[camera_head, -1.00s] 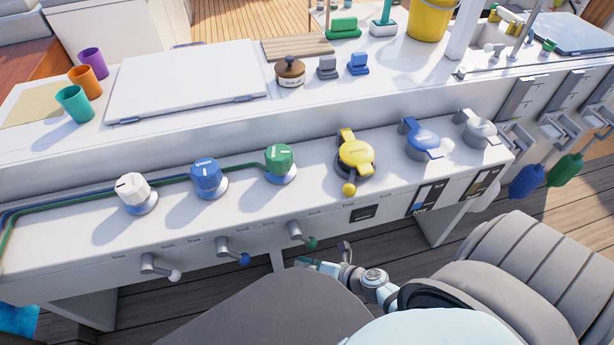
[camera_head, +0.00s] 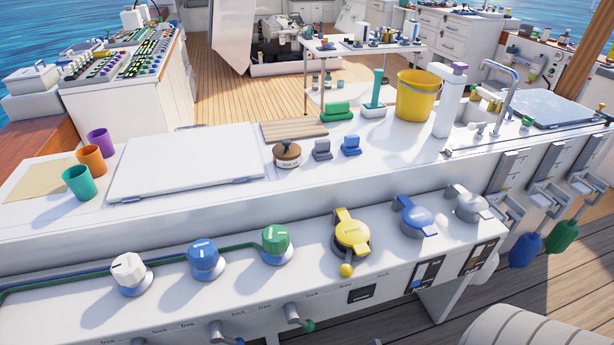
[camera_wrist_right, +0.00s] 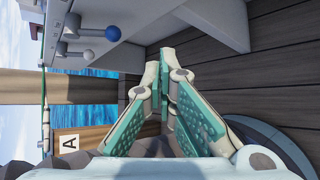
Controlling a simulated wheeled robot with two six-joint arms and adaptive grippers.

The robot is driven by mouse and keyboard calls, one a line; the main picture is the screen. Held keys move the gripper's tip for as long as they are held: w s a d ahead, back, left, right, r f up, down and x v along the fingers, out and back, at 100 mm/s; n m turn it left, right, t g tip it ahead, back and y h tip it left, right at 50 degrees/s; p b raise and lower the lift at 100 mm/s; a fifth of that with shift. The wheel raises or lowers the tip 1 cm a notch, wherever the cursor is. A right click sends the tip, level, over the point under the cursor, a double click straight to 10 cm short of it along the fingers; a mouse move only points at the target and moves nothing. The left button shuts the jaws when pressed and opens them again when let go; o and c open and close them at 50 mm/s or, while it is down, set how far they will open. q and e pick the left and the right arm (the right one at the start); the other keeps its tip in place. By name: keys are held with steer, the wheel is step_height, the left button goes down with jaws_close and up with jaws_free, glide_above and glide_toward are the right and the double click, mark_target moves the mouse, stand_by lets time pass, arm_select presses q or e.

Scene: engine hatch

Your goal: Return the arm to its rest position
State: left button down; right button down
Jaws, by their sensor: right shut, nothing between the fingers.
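My right gripper (camera_wrist_right: 166,62) shows in the right wrist view with its green-padded fingers closed together at the tips and nothing between them. It is apart from the white console, whose lower part with lever handles shows at the top of that view. My left gripper is in neither view now.
The console carries white (camera_head: 129,270), blue (camera_head: 204,257) and green (camera_head: 275,242) knobs and a yellow rotary handle (camera_head: 352,232). Levers stick out from its front (camera_head: 292,313). A yellow bucket (camera_head: 417,95) and cups (camera_head: 80,181) stand behind. Wooden deck (camera_wrist_right: 275,60) is open beside the gripper.

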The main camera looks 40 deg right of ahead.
steer(key=s+d+f+m+g+h+p, duration=0.5)
steer(key=s+d+f+m, duration=0.55)
steer(key=m, duration=0.75)
steer(key=s+a+f+m+g+p, duration=0.1)
steer(key=s+a+m+g+p, duration=0.3)
steer(key=s+m, duration=0.6)
steer(key=a, duration=0.2)
steer(key=shift+s+a+f+h, duration=0.2)
steer(key=shift+s+a+h, duration=0.1)
steer(key=shift+h, duration=0.1)
